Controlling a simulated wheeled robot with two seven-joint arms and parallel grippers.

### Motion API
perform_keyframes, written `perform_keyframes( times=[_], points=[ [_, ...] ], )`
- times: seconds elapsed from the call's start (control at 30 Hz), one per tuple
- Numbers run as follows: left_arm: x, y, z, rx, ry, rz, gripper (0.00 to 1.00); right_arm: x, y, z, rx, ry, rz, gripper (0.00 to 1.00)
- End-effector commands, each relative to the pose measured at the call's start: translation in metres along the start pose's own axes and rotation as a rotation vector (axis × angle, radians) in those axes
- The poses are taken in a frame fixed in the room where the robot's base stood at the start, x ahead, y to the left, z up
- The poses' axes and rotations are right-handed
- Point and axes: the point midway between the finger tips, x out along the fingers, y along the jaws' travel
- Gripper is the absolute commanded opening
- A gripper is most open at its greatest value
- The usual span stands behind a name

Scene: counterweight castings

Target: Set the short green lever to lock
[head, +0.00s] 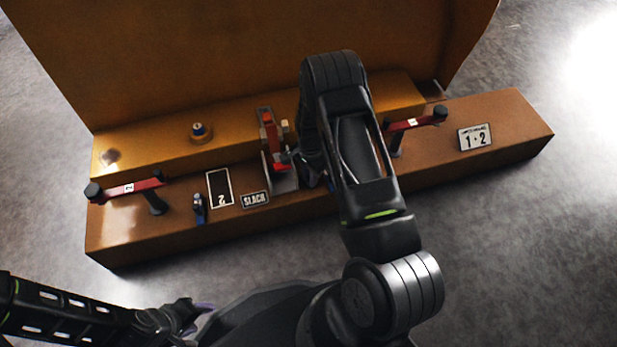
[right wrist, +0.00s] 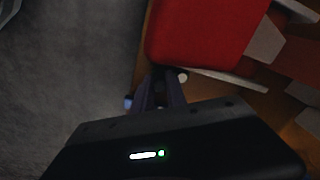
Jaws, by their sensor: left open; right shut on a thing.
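No green lever shows clearly in either view. My right gripper (right wrist: 158,92) is shut on a small part, apparently a short lever, mostly hidden between its fingers in the right wrist view. A bluish tip (right wrist: 128,102) and a pale round tip (right wrist: 182,77) show on either side of the fingers. In the head view my right arm covers most of this spot, just right of the red clamp-like fixture (head: 270,135). My left gripper (head: 196,312) is open and empty at the lower left, apart from the casting.
The brown casting (head: 120,240) carries two long red levers, left (head: 125,188) and right (head: 415,122). A short blue lever (head: 199,207), a "2" plate (head: 219,188), a "SLACK" plate (head: 255,200) and a "1-2" plate (head: 475,138) sit on its ledge. The grey floor in front is clear.

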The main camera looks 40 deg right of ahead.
Motion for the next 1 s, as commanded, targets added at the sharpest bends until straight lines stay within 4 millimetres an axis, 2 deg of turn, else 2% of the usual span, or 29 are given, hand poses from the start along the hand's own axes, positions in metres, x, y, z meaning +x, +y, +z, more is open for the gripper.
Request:
perform_keyframes(
  times=[0.7,1.0],
  points=[
    [0.016,-0.005,-0.002,-0.001,0.008,0.0,0.52,0.001,-0.001,-0.024,-0.64,0.002,-0.002,0.0],
    [0.02,-0.006,-0.002,-0.001,0.011,0.0,0.52,0.0,-0.003,-0.029,-0.817,0.002,-0.001,0.0]
  ],
)
